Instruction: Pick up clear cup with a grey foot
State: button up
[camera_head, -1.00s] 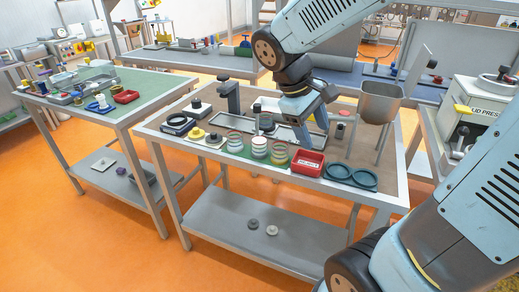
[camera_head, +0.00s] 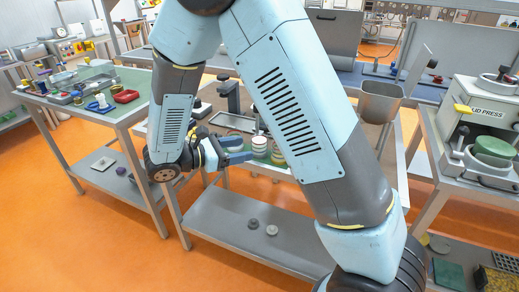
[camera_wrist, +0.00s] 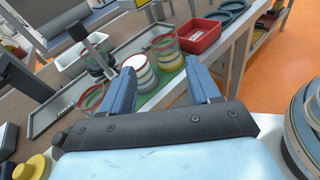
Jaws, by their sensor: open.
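Several clear ringed cups stand in a row on a green strip near the table's front edge. In the wrist view, one clear cup (camera_wrist: 91,98) is at left, a cup with pale contents (camera_wrist: 141,72) is in the middle, and another clear cup (camera_wrist: 167,52) is at right. I cannot tell which has the grey foot. My gripper (camera_wrist: 160,68) is open and empty, its fingers pointing toward the row, with the middle and right cups seen between them. In the head view my gripper (camera_head: 246,149) is left of the pale cup (camera_head: 259,146); my arm hides part of the table.
A red bin (camera_wrist: 198,37) and teal rings (camera_wrist: 231,14) lie beyond the cups along the edge. A grey tray (camera_wrist: 48,115) and a white bin (camera_wrist: 72,62) lie behind. A yellow piece (camera_wrist: 31,168) is at lower left. Orange floor is open in front.

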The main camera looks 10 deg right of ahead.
aim_at(253, 144)
jog(key=a+f+n+t, duration=0.4)
jog(key=a, duration=0.2)
jog(key=x, duration=1.4)
jog(key=shift+r, duration=0.15)
jog(key=c, duration=0.8)
jog(key=shift+r, duration=0.1)
